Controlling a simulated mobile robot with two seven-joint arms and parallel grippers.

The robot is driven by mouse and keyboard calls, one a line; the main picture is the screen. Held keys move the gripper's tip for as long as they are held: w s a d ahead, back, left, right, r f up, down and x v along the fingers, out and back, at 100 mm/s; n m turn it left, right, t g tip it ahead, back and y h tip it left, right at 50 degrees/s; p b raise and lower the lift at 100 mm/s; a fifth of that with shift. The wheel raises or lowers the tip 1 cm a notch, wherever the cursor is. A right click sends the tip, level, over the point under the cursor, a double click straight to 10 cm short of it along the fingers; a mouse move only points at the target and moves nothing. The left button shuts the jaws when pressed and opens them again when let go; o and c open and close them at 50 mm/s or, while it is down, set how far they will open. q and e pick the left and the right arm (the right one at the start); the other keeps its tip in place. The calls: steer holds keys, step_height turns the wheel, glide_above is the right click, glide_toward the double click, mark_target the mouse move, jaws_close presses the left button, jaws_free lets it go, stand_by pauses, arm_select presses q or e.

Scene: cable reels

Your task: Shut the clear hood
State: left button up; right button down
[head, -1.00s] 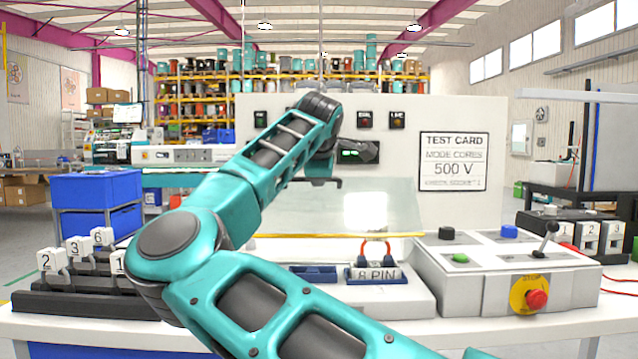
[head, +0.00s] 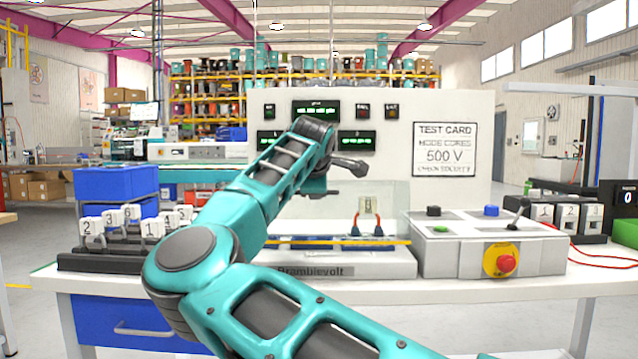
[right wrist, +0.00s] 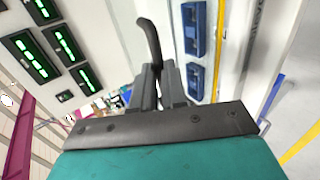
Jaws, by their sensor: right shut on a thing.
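The clear hood (head: 400,212) is a see-through panel on the front of the white tester in the head view. Its yellow lower edge (head: 330,240) runs low across the blue sockets; I cannot tell whether it touches the base. Two plugs with orange-red tops (head: 355,229) show through it. My right gripper (right wrist: 155,76) is in front of the tester, its fingers shut on a dark curved handle (right wrist: 148,38). The handle also shows in the head view (head: 350,166). I cannot see how it joins the hood. My left gripper is not in view.
A control box (head: 490,248) with a red stop button and a small lever stands right of the hood. Numbered white blocks (head: 118,220) stand in a black rack on the left. Red cables (head: 600,252) lie at the right. The bench front (head: 480,292) is clear.

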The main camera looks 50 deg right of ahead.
steer(key=shift+a+f, duration=0.15)
steer(key=shift+f, duration=0.2)
steer(key=c, duration=1.4)
jaws_free()
steer(key=shift+f, duration=0.1)
steer(key=shift+o, duration=1.2)
steer(key=shift+r, duration=0.2)
steer(key=p+v, duration=0.1)
steer(key=v, duration=1.1)
steer(key=shift+s+a+r, duration=0.15)
steer(key=shift+a, duration=0.05)
